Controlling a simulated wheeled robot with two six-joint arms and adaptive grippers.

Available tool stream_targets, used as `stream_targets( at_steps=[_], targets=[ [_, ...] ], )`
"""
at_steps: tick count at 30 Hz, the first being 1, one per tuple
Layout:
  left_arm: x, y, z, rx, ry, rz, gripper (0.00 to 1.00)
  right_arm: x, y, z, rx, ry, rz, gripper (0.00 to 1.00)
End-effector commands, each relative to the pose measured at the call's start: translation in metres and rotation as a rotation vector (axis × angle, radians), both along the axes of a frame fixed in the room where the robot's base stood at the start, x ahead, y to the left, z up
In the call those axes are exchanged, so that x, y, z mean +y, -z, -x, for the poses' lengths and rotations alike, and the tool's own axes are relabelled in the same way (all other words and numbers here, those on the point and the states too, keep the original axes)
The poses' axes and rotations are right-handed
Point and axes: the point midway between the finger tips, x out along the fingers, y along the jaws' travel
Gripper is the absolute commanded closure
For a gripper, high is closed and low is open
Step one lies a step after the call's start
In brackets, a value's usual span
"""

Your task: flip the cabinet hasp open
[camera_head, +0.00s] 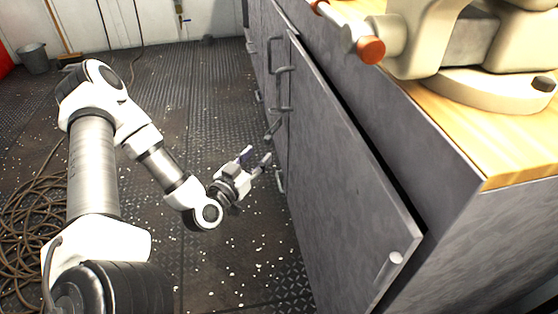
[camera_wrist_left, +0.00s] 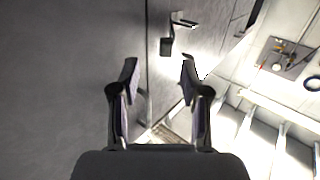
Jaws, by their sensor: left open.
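The grey cabinet (camera_head: 335,175) runs along the right in the head view, with metal handles and fittings on its front. A small bar-like fitting (camera_head: 273,129), which looks like the hasp, sticks out near the door's far edge. In the left wrist view a dark flap (camera_wrist_left: 167,46), likely the same hasp, shows just beyond the fingertips beside a door seam. My left gripper (camera_head: 257,157) is open and empty beside the cabinet front, fingers pointing toward it; its fingers (camera_wrist_left: 159,68) frame the seam in the wrist view. No contact with the hasp is visible. My right gripper is out of view.
A wooden worktop (camera_head: 440,125) with a large cream vise (camera_head: 415,45) is above the cabinet. Coiled cable (camera_head: 30,215) lies on the floor at left, and a bucket (camera_head: 33,58) stands by the back wall.

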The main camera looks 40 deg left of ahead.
Motion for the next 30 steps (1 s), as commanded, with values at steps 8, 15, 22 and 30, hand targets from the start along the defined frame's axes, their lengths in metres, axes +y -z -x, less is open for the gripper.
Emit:
stream_targets(
  at_steps=[8, 15, 22, 30],
  targets=[
    [0.013, 0.002, -0.029, -0.038, -0.022, -0.016, 0.54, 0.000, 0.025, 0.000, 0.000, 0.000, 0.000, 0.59],
    [0.022, 0.002, -0.068, -0.033, -0.021, -0.014, 0.54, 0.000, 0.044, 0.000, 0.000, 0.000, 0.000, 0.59],
    [0.024, -0.001, -0.074, -0.030, -0.024, -0.010, 0.54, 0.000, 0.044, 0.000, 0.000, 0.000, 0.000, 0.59],
    [0.024, -0.001, -0.074, -0.029, -0.023, -0.009, 1.00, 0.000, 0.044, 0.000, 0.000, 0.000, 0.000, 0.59]
  ],
)
